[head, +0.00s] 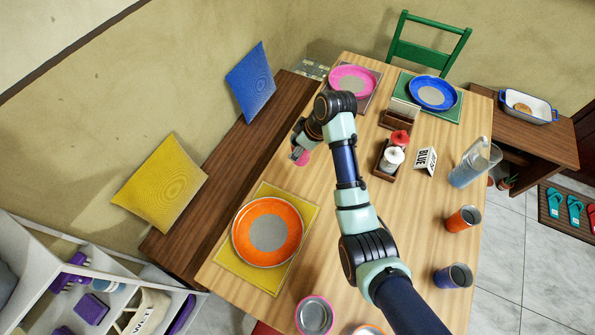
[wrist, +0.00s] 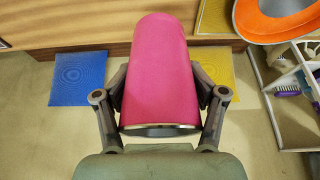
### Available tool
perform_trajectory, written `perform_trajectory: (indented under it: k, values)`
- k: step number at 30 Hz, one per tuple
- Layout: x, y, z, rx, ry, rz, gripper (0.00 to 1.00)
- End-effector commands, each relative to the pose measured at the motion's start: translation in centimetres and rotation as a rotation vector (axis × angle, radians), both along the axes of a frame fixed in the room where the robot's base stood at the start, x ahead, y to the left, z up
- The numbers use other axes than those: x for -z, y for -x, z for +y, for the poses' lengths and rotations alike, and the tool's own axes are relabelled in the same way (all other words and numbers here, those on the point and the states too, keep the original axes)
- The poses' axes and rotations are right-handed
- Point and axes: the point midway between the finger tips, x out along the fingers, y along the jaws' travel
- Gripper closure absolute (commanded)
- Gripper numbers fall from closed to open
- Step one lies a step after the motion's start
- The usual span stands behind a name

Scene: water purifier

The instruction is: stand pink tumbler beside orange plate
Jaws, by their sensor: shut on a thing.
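The pink tumbler (wrist: 158,70) fills the middle of the wrist view, between the fingers of my gripper (wrist: 160,92), which is shut on it. In the head view my gripper (head: 299,148) is near the table's left edge, beyond the orange plate, and only a small pink part of the tumbler (head: 301,158) shows below it. I cannot tell whether the tumbler touches the table. The orange plate (head: 291,222), with a grey centre, lies on a yellow placemat (head: 237,267) at the table's near left. Its orange rim also shows at the top right of the wrist view (wrist: 262,27).
The wooden table (head: 320,205) is bare between the yellow placemat and my arm. A pink-rimmed dish (head: 314,316) stands near the front edge. A condiment caddy (head: 382,172), a pitcher (head: 468,172), an orange cup (head: 460,220) and a blue cup (head: 455,276) are right of my arm.

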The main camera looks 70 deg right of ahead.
Motion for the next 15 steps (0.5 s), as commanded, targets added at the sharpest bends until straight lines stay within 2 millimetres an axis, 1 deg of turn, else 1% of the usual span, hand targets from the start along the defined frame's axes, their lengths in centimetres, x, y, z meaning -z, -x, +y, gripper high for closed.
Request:
perform_trajectory:
  k: [1, 4, 7, 12, 14, 15]
  values:
    - [2.1, 0.0, 0.0, 0.000, -0.002, 0.002, 0.70]
    - [4.4, 0.0, 0.1, 0.000, -0.002, 0.001, 0.70]
    - [5.5, 0.0, 0.0, -0.001, 0.000, 0.000, 0.70]
    - [5.9, 0.0, 0.0, -0.001, 0.000, -0.001, 0.70]
    - [6.8, 0.0, 0.0, 0.000, -0.001, 0.000, 0.70]
    - [7.7, 0.0, 0.0, -0.001, -0.002, 0.001, 0.70]
